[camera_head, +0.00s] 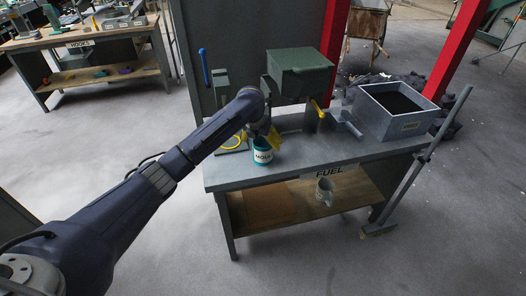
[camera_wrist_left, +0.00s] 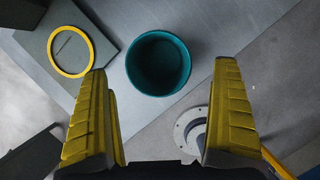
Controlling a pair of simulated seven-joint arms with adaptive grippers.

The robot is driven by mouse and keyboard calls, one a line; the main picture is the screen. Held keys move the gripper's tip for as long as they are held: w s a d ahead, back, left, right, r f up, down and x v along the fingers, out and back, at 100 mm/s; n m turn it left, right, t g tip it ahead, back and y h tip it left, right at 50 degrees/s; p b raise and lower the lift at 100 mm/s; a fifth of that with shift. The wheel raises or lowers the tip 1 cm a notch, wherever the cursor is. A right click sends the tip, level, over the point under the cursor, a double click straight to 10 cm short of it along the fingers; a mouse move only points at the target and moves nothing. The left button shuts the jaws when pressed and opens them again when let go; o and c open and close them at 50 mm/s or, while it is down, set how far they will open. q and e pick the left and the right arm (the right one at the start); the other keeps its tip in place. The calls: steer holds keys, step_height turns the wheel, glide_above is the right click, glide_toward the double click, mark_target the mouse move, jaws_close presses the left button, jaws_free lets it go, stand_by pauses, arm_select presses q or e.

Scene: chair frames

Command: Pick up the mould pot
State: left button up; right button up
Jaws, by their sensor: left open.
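The mould pot (camera_head: 263,155) is a teal pot with a white label, standing upright on the grey bench top near its front left. In the left wrist view I look down into the pot (camera_wrist_left: 158,63); its round mouth is open and its inside is dark. My left gripper (camera_head: 262,138) is at the pot, its yellow fingers spread. In the left wrist view the fingers are apart and empty, with the pot's mouth in line with the gap between the fingertips. I cannot tell how far the fingertips are above the rim. My right gripper is not in view.
A green plate with a yellow ring (camera_wrist_left: 71,52) lies left of the pot. A green machine (camera_head: 300,72) stands behind it. A grey bin of dark material (camera_head: 398,112) stands at the bench's right. A long-handled tool leans at the right.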

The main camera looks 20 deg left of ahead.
arm_select(q)
steer(key=shift+x, duration=2.45)
steer(key=shift+a, duration=0.1)
steer(key=shift+c, duration=0.2)
steer(key=c, duration=1.4)
